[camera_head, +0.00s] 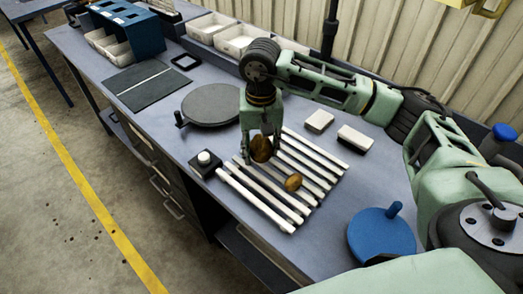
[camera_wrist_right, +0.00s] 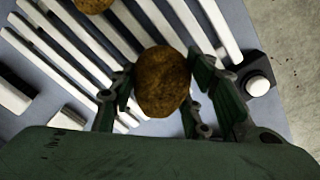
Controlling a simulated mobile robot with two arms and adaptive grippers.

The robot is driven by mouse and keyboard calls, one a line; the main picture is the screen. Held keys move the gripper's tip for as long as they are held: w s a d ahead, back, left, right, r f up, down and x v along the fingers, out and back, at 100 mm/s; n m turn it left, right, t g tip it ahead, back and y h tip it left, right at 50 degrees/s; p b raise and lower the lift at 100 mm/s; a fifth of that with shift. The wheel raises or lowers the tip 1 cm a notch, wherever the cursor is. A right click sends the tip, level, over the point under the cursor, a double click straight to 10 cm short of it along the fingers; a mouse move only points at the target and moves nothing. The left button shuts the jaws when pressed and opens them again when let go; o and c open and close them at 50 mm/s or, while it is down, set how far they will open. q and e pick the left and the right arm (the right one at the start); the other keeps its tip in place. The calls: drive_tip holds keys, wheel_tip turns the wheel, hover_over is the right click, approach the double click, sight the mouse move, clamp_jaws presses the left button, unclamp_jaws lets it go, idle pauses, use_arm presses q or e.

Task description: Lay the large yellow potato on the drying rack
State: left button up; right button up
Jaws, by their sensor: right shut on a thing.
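My right gripper (camera_head: 262,152) is over the far left part of the drying rack (camera_head: 265,207), a row of white slats on the grey table. It is shut on a brown-yellow potato (camera_head: 261,148); the wrist view shows this potato (camera_wrist_right: 162,82) between the two fingers (camera_wrist_right: 160,88). Whether it touches the slats I cannot tell. A second, smaller-looking yellow-brown potato (camera_head: 293,182) lies on the slats to the right, and it shows at the top edge of the wrist view (camera_wrist_right: 93,4). My left gripper is in neither view.
A black box with a white knob (camera_head: 205,163) stands just left of the rack. A dark round plate (camera_head: 212,105) is behind it. Two white-topped blocks (camera_head: 355,138) lie behind right, and a blue disc with a handle (camera_head: 381,235) is at front right.

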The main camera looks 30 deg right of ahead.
sight(261, 155)
wheel_tip(261, 155, down, 2)
drive_tip(key=shift+f+p, duration=0.2)
drive_tip(key=shift+p, duration=0.25)
drive_tip(key=shift+f, duration=0.3)
drive_tip(key=shift+f+b, duration=0.15)
drive_tip(key=shift+b, duration=0.15)
drive_tip(key=o, duration=1.3)
drive_tip(key=shift+c, duration=0.2)
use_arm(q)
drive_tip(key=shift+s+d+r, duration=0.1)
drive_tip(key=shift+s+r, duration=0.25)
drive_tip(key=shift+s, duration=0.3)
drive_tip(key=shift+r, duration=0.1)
